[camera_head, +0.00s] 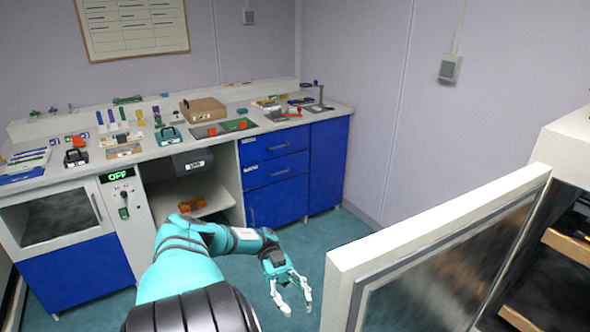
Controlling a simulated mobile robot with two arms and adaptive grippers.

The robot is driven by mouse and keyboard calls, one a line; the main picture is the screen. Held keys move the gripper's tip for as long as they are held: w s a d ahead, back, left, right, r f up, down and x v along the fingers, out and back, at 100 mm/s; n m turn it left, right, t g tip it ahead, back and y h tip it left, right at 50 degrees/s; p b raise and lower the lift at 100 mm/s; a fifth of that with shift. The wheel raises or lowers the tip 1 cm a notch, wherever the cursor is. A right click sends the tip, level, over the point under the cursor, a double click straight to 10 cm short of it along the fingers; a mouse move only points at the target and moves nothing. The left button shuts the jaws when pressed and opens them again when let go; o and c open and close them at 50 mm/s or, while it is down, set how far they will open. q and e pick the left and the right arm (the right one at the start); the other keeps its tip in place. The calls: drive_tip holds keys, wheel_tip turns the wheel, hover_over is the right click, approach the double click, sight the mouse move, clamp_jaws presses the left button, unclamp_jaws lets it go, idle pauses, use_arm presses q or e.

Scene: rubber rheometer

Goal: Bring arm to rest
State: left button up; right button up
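My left arm (190,265) comes in from the lower left, covered in teal with black bands, and reaches toward the middle of the view. Its gripper (295,299) points down and toward me over the teal floor. The fingers are spread apart with nothing between them. The gripper is just left of the open white door and appears apart from it. My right arm and gripper are not in view.
An open white door (392,252) with a dark window stands at the right, beside a cabinet with shelves (570,245). The floor (320,240) between is clear.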

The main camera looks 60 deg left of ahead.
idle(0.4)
use_arm(q)
drive_tip(key=w+d+f+n+t+y, duration=0.2)
drive_tip(key=w+f+n+t+y, duration=0.15)
drive_tip(key=f, duration=0.35)
drive_tip(key=w+d+f+n+t+y, duration=0.2)
drive_tip(key=w+f+t, duration=0.1)
drive_tip(key=f+t, duration=0.3)
drive_tip(key=w+d+f+n+t+y, duration=0.2)
drive_tip(key=w+f+n+t, duration=0.1)
drive_tip(key=f, duration=0.5)
wheel_tip(320, 180, down, 12)
drive_tip(key=s+d+f+n+y, duration=0.1)
drive_tip(key=s+n+y, duration=0.25)
drive_tip(key=y, duration=0.25)
drive_tip(key=s+d+f+n+g+y, duration=0.35)
drive_tip(key=s+d+f+g, duration=0.25)
drive_tip(key=s+f, duration=0.6)
drive_tip(key=s+d+f+g, duration=0.2)
drive_tip(key=s+d, duration=0.2)
drive_tip(key=s, duration=0.2)
drive_tip(key=s+d+f+g+y, duration=0.1)
drive_tip(key=s+d+f+g, duration=0.1)
drive_tip(key=s, duration=0.4)
drive_tip(key=d+g, duration=0.1)
drive_tip(key=d, duration=0.1)
drive_tip(key=shift+s+d, duration=0.3)
drive_tip(key=shift+d, duration=0.05)
drive_tip(key=shift+n, duration=0.25)
